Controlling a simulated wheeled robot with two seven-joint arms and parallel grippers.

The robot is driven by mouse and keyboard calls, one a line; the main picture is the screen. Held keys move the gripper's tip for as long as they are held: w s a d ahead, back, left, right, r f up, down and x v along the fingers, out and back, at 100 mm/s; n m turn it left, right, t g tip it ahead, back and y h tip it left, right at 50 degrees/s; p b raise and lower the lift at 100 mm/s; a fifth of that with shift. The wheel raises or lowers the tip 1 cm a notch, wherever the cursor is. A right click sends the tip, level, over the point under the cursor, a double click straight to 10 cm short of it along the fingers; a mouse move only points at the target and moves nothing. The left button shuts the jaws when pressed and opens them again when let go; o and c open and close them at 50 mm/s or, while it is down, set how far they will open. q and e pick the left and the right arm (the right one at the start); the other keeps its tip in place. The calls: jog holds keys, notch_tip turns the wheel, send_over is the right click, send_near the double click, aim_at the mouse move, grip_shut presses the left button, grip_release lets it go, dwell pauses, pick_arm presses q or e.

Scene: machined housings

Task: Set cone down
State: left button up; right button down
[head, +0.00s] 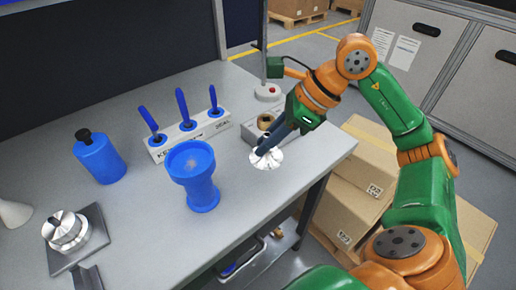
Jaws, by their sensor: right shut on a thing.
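My right gripper (268,149) reaches down over the right part of the grey workbench (262,214). It is shut on a shiny silver metal piece, the cone (267,159), which shows just below the fingertips. The cone is at or very near the bench top; I cannot tell whether it touches. The fingers hide its upper part. My left gripper is not in view.
A blue cup-shaped stand (203,190) is left of the cone. Behind are a white holder (188,137) with blue-handled tools and a blue bottle (98,158). A silver part on a dark plate (88,243) sits front left. Cardboard boxes (350,185) stand beyond the bench's right edge.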

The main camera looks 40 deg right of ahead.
jog(key=w+f, duration=0.1)
jog(key=f, duration=0.3)
jog(key=w+f, duration=0.1)
jog(key=f, duration=0.1)
jog(key=shift+w+a, duration=0.1)
jog(key=shift+w, duration=0.2)
jog(key=shift+f+b, duration=0.25)
jog(key=shift+b, duration=0.05)
jog(key=shift+r, duration=0.1)
jog(key=shift+f, duration=0.2)
jog(key=c, duration=0.8)
grip_release()
jog(key=shift+r, duration=0.1)
